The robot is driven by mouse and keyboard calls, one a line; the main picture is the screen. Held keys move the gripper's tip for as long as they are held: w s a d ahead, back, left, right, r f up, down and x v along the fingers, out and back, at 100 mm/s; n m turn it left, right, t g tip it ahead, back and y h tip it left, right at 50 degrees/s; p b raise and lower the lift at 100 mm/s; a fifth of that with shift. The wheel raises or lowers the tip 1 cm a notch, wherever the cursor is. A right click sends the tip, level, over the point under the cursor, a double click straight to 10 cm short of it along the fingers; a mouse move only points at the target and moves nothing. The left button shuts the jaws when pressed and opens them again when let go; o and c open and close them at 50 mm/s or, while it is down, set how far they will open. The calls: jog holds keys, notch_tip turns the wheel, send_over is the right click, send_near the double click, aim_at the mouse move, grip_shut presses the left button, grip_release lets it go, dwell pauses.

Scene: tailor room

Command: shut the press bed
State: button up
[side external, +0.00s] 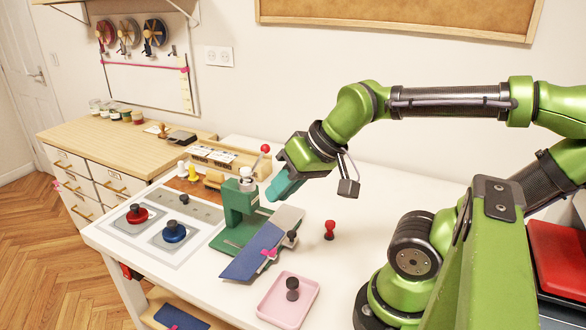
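A green press (237,208) stands on the white table, with a red-balled lever (264,149) on top. A long flat blue and grey bed (252,257) juts out on the press's right side towards the front of the table. A pink piece (268,253) lies on it, and a black knob (291,235) shows at its right edge. My gripper (283,187), with teal fingers, points down and left just right of the press head, above the grey end of the bed. Whether it touches the press cannot be told. The gap between the fingers is not visible.
A pink tray (271,309) with a black-handled stamp (292,288) sits in front of the bed. Left of the press are red (137,212) and blue (173,231) knobbed pieces on a pale mat. The table's back right is clear.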

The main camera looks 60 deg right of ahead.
jog(key=d+f+m, duration=0.1)
jog(key=d, duration=0.1)
jog(key=d+f+m+g+h, duration=0.1)
jog(key=d+m, duration=0.1)
jog(key=d, duration=0.1)
jog(key=d+f+m, duration=0.1)
jog(key=d+m, duration=0.1)
jog(key=shift+w+d+f, duration=0.15)
jog(key=shift+w+d, duration=0.05)
grip_shut()
jog(key=s+d+f+m+g, duration=0.4)
jog(key=d+m, duration=0.6)
jog(key=m, duration=0.7)
jog(key=f+m, duration=0.1)
jog(key=f, duration=0.2)
jog(key=w+a+f+m, duration=0.1)
jog(key=f, duration=0.3)
jog(key=a+f+m+t, duration=0.1)
jog(key=f+m, duration=0.1)
jog(key=f, duration=0.1)
jog(key=shift+w+f+y, duration=0.25)
jog(key=shift+y, duration=0.15)
jog(key=w, duration=0.1)
jog(key=w+a+f, duration=0.1)
jog(key=shift+w+a, duration=0.1)
jog(key=shift+w, duration=0.3)
jog(key=shift+w+a+f, duration=0.1)
jog(key=shift+w+a, duration=0.1)
jog(key=shift+w, duration=0.3)
